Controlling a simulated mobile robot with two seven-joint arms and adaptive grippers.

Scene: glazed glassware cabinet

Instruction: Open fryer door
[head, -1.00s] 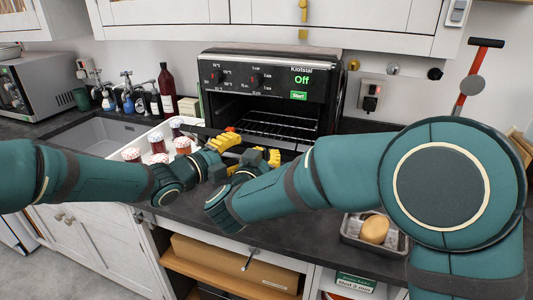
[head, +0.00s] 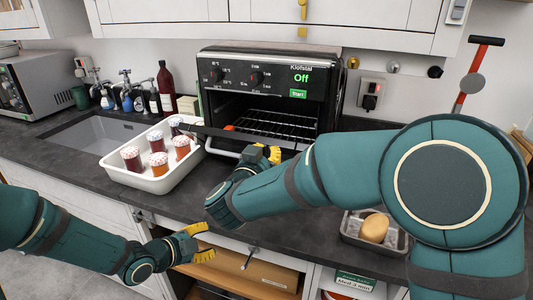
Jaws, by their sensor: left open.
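The fryer (head: 270,72) is a black countertop oven at the back of the counter, with a green "Off" display. Its front is open, and a wire rack (head: 280,125) shows inside. The fryer door (head: 235,139) is lowered and juts forward below the opening, with a light handle (head: 222,153) along its front edge. My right gripper (head: 267,153) has yellow fingers at the door's front edge, right of the visible handle; its own wrist partly hides it, and contact is unclear. My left gripper (head: 204,243) is open and empty, low in front of the counter, away from the door.
A white tray (head: 150,184) with several jars stands left of the door, close to it. A sink (head: 95,135) and bottles are further left. A metal tray (head: 350,232) holding a potato-like item (head: 375,228) is at the right. An open shelf (head: 230,277) lies below the counter.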

